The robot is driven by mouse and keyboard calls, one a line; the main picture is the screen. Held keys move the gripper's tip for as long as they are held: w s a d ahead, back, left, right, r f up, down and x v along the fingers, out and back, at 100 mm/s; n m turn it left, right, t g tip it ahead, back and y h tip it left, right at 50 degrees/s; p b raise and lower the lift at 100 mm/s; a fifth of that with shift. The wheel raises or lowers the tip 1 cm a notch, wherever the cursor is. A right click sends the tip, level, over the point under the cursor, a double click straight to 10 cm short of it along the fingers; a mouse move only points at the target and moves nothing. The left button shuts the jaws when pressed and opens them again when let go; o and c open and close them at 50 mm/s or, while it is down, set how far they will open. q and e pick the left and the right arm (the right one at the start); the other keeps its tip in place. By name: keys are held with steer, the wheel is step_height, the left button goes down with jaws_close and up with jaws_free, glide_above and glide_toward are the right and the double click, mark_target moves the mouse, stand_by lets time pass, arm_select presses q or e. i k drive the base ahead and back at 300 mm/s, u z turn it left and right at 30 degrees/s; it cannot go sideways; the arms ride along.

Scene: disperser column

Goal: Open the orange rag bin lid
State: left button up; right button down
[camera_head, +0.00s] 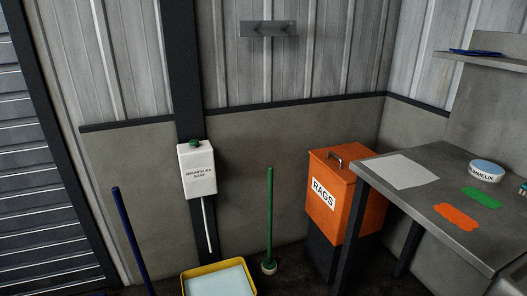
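The orange rag bin (330,203) with a white RAGS label stands in the corner on a dark stand, right of the middle. The bin's lower right part is hidden behind the grey table. Neither of my grippers shows in the head view.
A grey table (443,212) stands right of the bin, its corner close to the bin's front, with a sheet, a tin and flat green and orange pieces on it. A green-handled tool (270,215) and a yellow-rimmed tub (251,286) stand left of the bin.

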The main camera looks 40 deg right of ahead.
mark_target(353, 156)
steer(key=z, duration=0.05)
steer(key=i, duration=1.1)
steer(key=z, duration=0.5)
